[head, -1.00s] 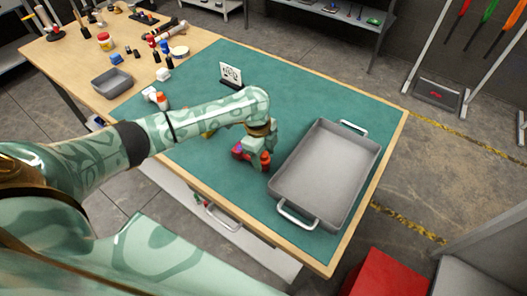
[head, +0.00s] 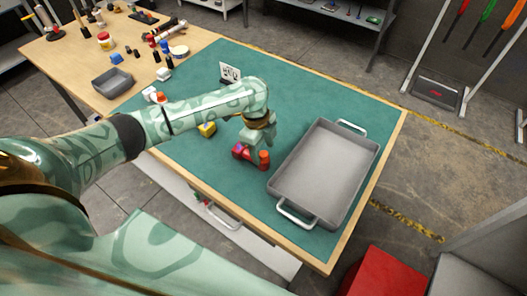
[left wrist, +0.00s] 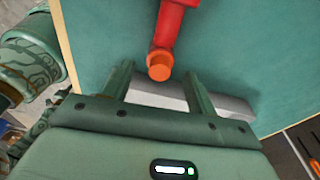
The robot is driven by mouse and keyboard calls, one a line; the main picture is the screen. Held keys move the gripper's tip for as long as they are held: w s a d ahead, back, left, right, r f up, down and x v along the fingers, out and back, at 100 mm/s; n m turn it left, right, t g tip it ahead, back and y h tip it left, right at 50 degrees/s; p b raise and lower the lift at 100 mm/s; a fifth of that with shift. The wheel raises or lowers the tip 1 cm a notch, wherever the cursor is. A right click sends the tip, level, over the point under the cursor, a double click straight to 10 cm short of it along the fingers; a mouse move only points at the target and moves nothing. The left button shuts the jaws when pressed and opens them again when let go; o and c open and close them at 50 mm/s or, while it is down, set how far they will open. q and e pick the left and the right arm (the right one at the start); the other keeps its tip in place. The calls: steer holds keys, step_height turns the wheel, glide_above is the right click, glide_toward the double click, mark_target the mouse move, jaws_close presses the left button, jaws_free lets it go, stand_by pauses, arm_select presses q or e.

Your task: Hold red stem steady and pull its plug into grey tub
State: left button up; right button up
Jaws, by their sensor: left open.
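The red stem (head: 240,151) lies on the green mat, left of the grey tub. Its orange-red plug (head: 264,158) sits at the end nearer the tub. In the left wrist view the stem (left wrist: 172,25) runs in from the top and the round plug (left wrist: 159,68) is at its near end. My left gripper (head: 256,148) is just above the plug end. It is open, and in the wrist view its two fingers stand on either side of the plug with gaps. The grey tub (head: 350,192) is empty, with a handle at each end. My right gripper is not in view.
A yellow block (head: 207,129) lies on the mat (head: 310,88) behind the stem. A small black-and-white marker stand (head: 230,74) is at the back. A small grey bin (head: 112,83) and bottles stand on the table's far left. The mat behind the tub is clear.

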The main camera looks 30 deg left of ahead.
arm_select(q)
step_height(320, 180, up, 13)
steer(key=a+p, duration=0.2)
steer(key=p, duration=0.2)
steer(key=s+d+f+n+t, duration=0.35)
steer(key=s+d+f, duration=0.25)
steer(key=s+d, duration=0.35)
steer(key=s+a+r+n+t+y, duration=0.2)
steer(key=s+a+n+y, duration=0.15)
steer(key=s+a, duration=0.3)
steer(key=s+a+r+n+t+y, duration=0.25)
steer(key=s+a+n, duration=0.2)
steer(key=a, duration=0.35)
steer(key=s+d+f+g+h+b, duration=0.1)
steer(key=s+d+f+b, duration=0.1)
steer(key=f, duration=1)
steer(key=s+d+f+g+h+b, duration=0.1)
steer(key=s+f+g, duration=0.1)
steer(key=f, duration=0.9)
steer(key=s+d+f+g+h+b, duration=0.1)
steer(key=s+d+f+b, duration=0.1)
steer(key=f, duration=1)
steer(key=s+f+n+g+h+b, duration=0.1)
steer(key=s+f+n+g+b, duration=0.1)
steer(key=s+f, duration=1.3)
steer(key=s+n+g, duration=0.1)
steer(key=s, duration=0.2)
steer(key=shift+s+f+b, duration=0.3)
steer(key=shift+b, duration=0.1)
steer(key=shift+a, duration=0.1)
